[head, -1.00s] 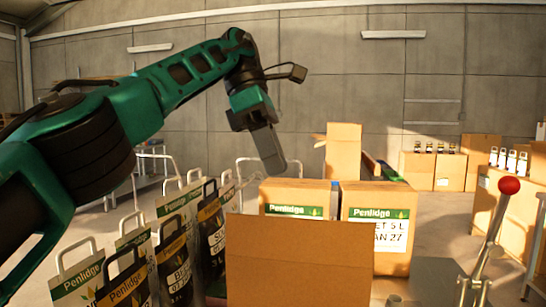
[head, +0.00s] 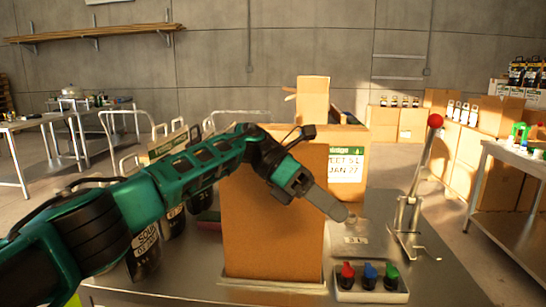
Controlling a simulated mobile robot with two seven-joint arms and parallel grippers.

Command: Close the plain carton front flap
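The plain carton (head: 270,238), brown and unprinted in front, stands upright on a metal plate on the table. My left arm crosses in front of its upper part, so its top edge and any fold of the front flap are hidden or hard to make out. My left gripper (head: 340,212) is at the carton's right side, pointing down and right, with its grey fingers seen edge-on. Nothing shows in the fingers, and I cannot tell whether there is a gap between them. My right gripper is not in view.
A printed Penlidge carton (head: 346,160) stands behind to the right. A lever with a red ball (head: 435,121) rises on the right. A box with red, blue and green knobs (head: 371,290) sits in front of it. Printed bags (head: 145,250) stand left, partly behind my arm.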

